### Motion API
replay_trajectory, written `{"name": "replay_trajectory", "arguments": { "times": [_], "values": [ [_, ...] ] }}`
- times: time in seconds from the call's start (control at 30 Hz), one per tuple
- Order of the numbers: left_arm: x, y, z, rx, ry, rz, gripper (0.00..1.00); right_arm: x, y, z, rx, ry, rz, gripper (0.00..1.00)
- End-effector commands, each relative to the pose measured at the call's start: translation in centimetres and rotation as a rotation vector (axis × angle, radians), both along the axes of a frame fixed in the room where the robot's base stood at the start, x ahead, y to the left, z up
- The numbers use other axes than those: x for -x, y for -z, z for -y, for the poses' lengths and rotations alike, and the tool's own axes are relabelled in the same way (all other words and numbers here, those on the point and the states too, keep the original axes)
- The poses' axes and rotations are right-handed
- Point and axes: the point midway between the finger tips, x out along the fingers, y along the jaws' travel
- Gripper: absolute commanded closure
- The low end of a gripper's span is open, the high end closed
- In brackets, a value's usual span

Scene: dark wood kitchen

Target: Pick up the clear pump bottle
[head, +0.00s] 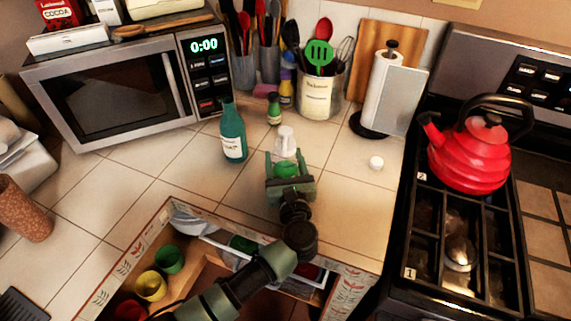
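My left gripper (286,158) reaches over the counter, with its two green fingers spread apart. A small whitish object (285,139) stands at the fingertips, seen between and just beyond them. It may be the clear pump bottle, but its lower part is hidden and I cannot make out a pump. A gap seems to show between it and each finger, so the gripper looks open. My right gripper is not in view.
A teal bottle (233,132) stands left of the gripper, and a small green bottle (274,110) stands behind. A utensil crock (317,94), paper towel holder (385,92) and microwave (120,84) line the back. An open drawer (190,275) lies below.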

Motion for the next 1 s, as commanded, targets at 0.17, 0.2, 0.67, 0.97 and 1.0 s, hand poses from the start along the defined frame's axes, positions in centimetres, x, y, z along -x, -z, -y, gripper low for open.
{"name": "replay_trajectory", "arguments": {
  "times": [0.17, 0.2, 0.67, 0.97, 1.0],
  "values": [
    [0.0, -0.1, 0.0, 0.001, 0.000, 0.002, 0.89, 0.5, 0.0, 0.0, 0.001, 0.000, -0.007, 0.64],
    [0.0, -0.1, 0.0, 0.001, 0.000, 0.002, 0.89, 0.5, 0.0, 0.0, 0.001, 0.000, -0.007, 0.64],
    [0.0, -3.9, 0.0, 0.003, -0.001, 0.000, 0.89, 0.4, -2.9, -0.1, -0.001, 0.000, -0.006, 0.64],
    [0.0, -12.4, 0.0, 0.006, -0.001, 0.001, 0.89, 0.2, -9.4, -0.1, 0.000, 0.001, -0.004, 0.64],
    [0.0, -13.4, 0.0, 0.005, -0.001, 0.001, 0.89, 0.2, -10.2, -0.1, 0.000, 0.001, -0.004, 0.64]
  ]
}}
